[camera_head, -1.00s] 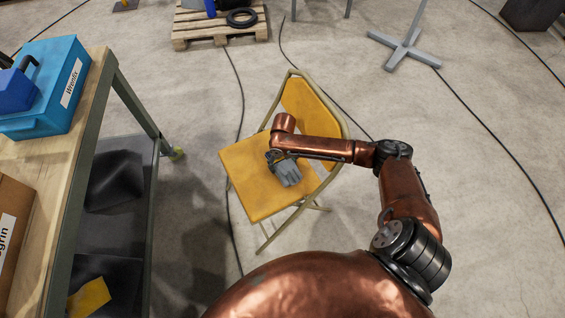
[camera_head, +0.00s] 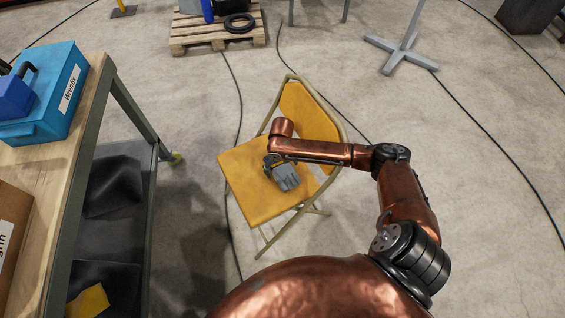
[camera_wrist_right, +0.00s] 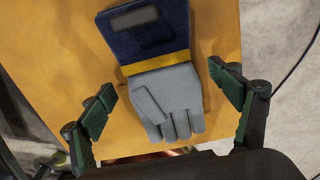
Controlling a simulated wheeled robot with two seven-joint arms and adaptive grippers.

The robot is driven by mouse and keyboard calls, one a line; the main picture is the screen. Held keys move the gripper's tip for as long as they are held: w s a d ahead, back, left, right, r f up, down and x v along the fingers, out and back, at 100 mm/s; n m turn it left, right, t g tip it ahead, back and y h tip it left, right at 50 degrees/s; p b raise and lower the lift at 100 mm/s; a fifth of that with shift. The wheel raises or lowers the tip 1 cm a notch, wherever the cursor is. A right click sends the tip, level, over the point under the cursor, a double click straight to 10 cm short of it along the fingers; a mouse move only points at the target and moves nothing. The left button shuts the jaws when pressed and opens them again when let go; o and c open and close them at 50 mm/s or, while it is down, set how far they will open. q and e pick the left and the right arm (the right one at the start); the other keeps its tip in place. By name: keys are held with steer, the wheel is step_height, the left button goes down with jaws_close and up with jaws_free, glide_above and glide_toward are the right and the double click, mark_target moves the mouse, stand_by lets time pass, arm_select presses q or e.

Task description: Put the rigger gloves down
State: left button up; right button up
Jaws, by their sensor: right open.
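The rigger gloves (camera_head: 287,177), grey with a dark blue cuff and a yellow band, lie on the seat of a yellow folding chair (camera_head: 247,198). In the right wrist view the gloves (camera_wrist_right: 165,85) lie flat on the yellow seat (camera_wrist_right: 60,60), cuff away from me. My right gripper (camera_wrist_right: 165,97) is open, its green-padded fingers spread to either side of the gloves with gaps between. In the head view my right gripper (camera_head: 271,160) is at the gloves, partly hidden by my copper arm. My left gripper is not in view.
A workbench (camera_head: 62,165) with a blue toolbox (camera_head: 48,95) and a cardboard box (camera_head: 12,235) stands at the left. A pallet (camera_head: 217,36) is behind the chair, and a grey cross-shaped stand foot (camera_head: 401,55) is at the back right. Black cables (camera_head: 490,140) cross the floor.

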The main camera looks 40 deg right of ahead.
mark_target(282, 168)
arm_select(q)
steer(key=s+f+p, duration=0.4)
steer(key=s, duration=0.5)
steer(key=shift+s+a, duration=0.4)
arm_select(e)
step_height(282, 168, up, 12)
